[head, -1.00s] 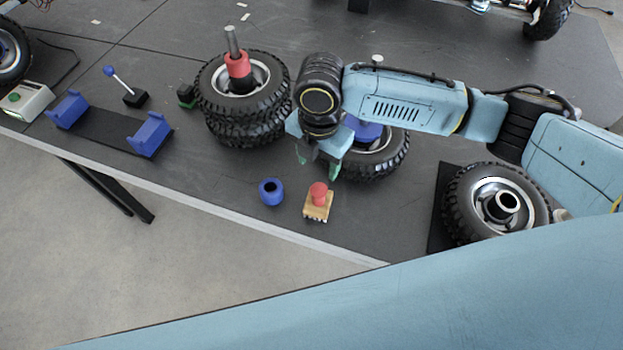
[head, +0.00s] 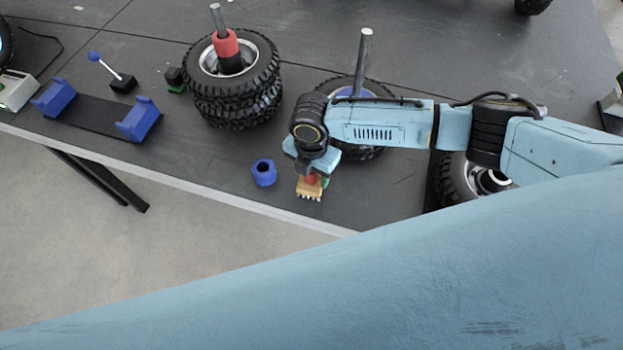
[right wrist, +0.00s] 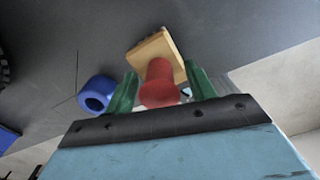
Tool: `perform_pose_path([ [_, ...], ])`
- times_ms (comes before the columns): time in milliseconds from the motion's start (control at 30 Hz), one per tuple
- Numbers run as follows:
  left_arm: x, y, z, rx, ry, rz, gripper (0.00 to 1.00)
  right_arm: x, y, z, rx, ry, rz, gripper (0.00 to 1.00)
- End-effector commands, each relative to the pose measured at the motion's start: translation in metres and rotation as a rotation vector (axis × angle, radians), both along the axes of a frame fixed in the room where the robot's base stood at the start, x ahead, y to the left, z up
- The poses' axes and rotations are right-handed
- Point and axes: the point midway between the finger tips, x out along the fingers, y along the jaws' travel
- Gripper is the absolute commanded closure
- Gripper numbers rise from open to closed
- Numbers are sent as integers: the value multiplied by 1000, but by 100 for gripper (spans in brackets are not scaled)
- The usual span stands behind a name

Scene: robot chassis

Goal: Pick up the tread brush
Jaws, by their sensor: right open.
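The tread brush (head: 310,189) has a wooden block with pale bristles and a red knob handle. It stands near the front edge of the table in the head view. My right gripper (head: 315,177) is just above it and hides part of the red knob. In the right wrist view, the red knob (right wrist: 160,83) lies between the two green fingers of my right gripper (right wrist: 163,92), with the wooden block (right wrist: 155,48) beyond. The fingers are open, one on each side of the knob; I cannot tell whether either touches it. My left gripper is not in view.
A blue ring-shaped part (head: 263,172) stands close left of the brush and also shows in the right wrist view (right wrist: 95,94). Stacked tyres (head: 236,105) and another tyre (head: 368,151) stand behind. A blue cradle (head: 138,119) is at left. The table's front edge is near.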

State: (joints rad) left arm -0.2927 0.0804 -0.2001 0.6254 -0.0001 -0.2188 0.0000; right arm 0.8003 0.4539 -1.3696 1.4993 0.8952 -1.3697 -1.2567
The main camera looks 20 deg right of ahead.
Motion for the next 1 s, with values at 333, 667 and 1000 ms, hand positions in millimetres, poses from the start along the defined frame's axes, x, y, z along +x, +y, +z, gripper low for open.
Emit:
perform_pose_path([
  [333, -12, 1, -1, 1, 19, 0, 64, 0, 0, -1, -1, -1, 0, 61],
  [667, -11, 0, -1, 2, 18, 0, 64, 1, 0, 0, 0, -1, 0, 97],
  [1000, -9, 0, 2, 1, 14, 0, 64, 2, 0, 20, 2, -5, -1, 97],
])
